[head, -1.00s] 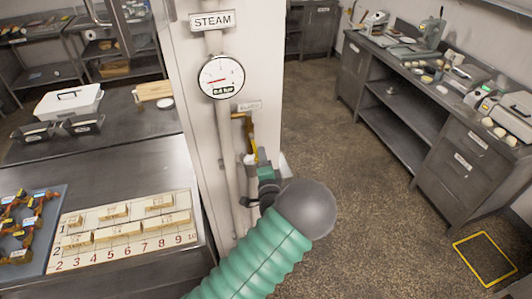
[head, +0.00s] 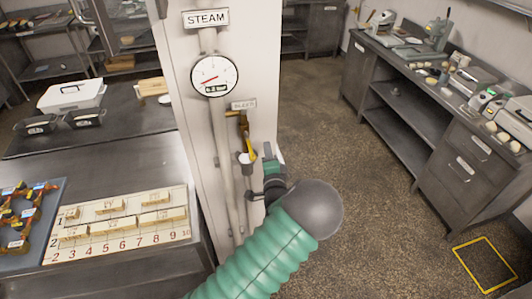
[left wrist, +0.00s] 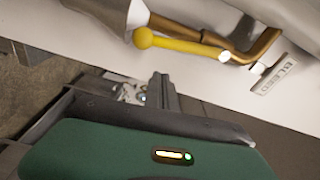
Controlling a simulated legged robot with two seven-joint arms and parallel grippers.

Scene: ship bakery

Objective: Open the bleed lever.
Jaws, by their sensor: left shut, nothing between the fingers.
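The bleed lever (head: 249,147) is a yellow handle on the brass pipe below the small BLEED label (head: 243,105) on the white column. In the head view it hangs down, slightly slanted. In the left wrist view the lever (left wrist: 185,46) has a round yellow knob at its free end and meets the brass pipe (left wrist: 262,45) at the other. My left gripper (left wrist: 150,92) is shut and empty, below the lever in that view, with a gap between them. In the head view my left gripper is just right of and below the lever, its fingertips partly hidden. My right gripper is not in view.
A round gauge (head: 214,76) and a STEAM sign (head: 206,19) are above on the column (head: 177,55). Pale vertical pipes (head: 229,165) run beside the lever. A metal table with a numbered board (head: 115,247) stands left. Open floor lies right of the column.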

